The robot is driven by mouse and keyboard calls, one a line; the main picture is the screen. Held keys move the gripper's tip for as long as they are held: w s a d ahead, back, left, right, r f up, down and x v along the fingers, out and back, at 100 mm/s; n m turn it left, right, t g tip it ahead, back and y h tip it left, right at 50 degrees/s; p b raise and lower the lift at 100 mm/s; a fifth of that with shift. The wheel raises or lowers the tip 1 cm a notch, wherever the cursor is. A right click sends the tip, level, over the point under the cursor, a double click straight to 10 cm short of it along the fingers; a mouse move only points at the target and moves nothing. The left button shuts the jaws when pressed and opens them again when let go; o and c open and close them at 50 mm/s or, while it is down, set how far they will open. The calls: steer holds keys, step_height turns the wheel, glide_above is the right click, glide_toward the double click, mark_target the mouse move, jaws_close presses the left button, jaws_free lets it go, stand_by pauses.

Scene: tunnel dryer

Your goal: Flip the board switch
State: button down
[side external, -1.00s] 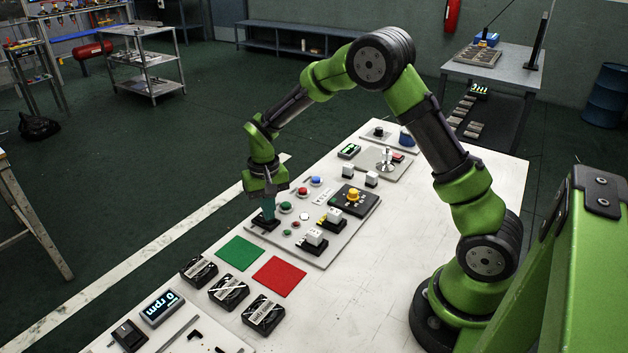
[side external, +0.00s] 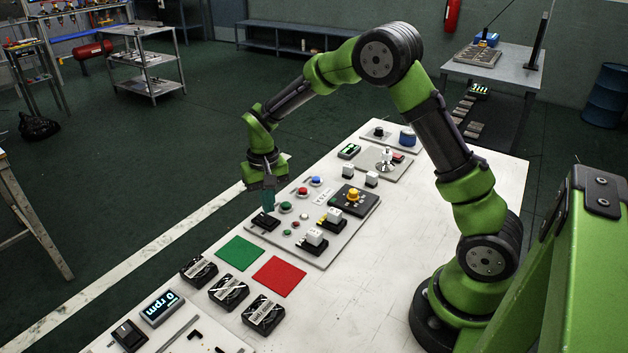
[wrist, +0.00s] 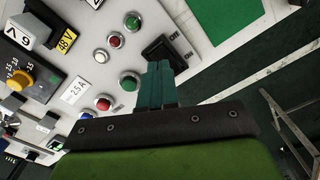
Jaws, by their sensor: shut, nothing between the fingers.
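The board switch is a black rocker in a black square frame (side external: 265,222) at the front left corner of the grey control board (side external: 322,256). In the wrist view the switch (wrist: 172,50) lies just beyond my fingertips, with OFF and ON printed along its edge. I cannot tell which way the rocker is tipped. My gripper (side external: 268,208) points down over the switch, its teal fingers shut together and empty. In the wrist view the shut fingertips (wrist: 159,66) overlap the switch's near edge. A small gap seems to show, but contact is hard to judge.
A green button (side external: 286,206), a red button (side external: 302,191) and a blue button (side external: 316,181) stand close to my fingers. A yellow knob (side external: 353,194) is further right.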

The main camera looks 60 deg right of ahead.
mark_target(270, 221)
steer(key=shift+r, duration=2.1)
steer(key=s+a+r+n+t+y, duration=0.1)
steer(key=s+a+r+t, duration=0.1)
steer(key=s+r, duration=0.5)
steer(key=s+a+r+n+t+y, duration=0.1)
steer(key=s+r+t, duration=0.4)
steer(key=s, duration=1)
step_height(270, 221, up, 3)
steer(key=shift+a+f, duration=0.1)
steer(key=shift+a, duration=0.8)
